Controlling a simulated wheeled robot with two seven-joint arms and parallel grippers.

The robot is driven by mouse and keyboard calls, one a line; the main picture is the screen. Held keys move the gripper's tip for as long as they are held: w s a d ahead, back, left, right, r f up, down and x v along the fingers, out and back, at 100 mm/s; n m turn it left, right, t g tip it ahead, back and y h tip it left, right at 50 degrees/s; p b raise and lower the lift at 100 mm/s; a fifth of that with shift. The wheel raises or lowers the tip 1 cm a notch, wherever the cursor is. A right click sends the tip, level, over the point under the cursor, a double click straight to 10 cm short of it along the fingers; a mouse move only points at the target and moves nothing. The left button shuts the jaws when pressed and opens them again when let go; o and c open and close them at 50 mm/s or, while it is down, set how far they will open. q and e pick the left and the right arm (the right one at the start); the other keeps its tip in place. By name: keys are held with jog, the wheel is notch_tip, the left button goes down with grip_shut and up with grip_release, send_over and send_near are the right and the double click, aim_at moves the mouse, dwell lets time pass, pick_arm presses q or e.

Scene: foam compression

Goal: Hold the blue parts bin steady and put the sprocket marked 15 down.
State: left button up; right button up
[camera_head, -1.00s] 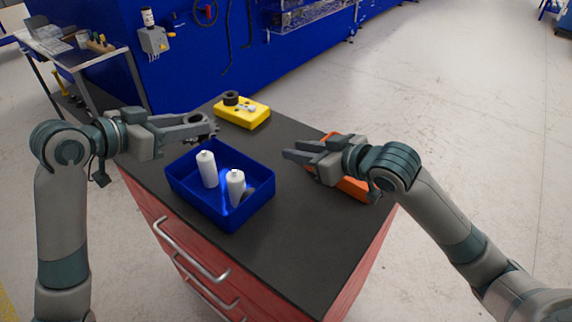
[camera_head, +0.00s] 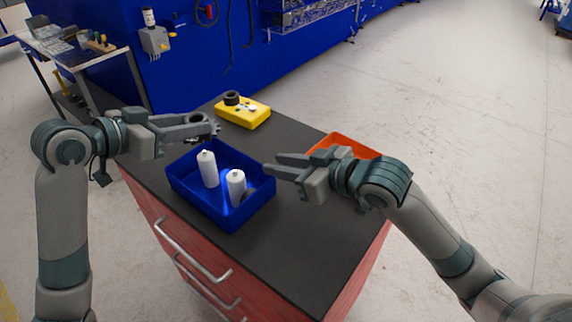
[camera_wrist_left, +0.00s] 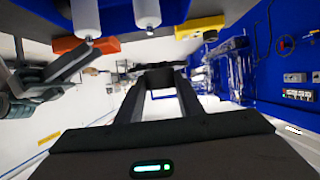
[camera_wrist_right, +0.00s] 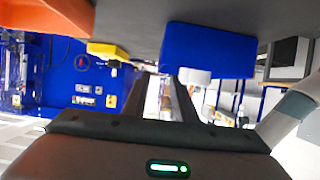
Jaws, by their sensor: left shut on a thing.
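The blue parts bin (camera_head: 208,207) stands on the dark cabinet top and holds two white bottles (camera_head: 208,170) (camera_head: 236,186). A dark round thing sits in shadow beside the nearer bottle. My left gripper (camera_head: 212,128) is shut on a dark toothed sprocket (camera_head: 216,131) above the bin's far left side; its marking cannot be read. My right gripper (camera_head: 268,162) is open and empty, its fingertips close to the bin's right rim. In the right wrist view the bin (camera_wrist_right: 210,48) lies beyond the parted fingers (camera_wrist_right: 163,85); whether they touch is unclear.
A yellow block (camera_head: 243,113) with a black ring (camera_head: 231,98) on it stands at the back of the top. An orange tray (camera_head: 345,145) lies behind my right gripper. The dark top (camera_head: 290,240) is clear in front and right of the bin.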

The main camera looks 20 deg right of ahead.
aim_at(250, 160)
jog(key=x, duration=1)
jog(key=shift+w+a+f, duration=0.1)
jog(key=shift+w+f, duration=0.05)
jog(key=shift+w, duration=0.05)
grip_shut()
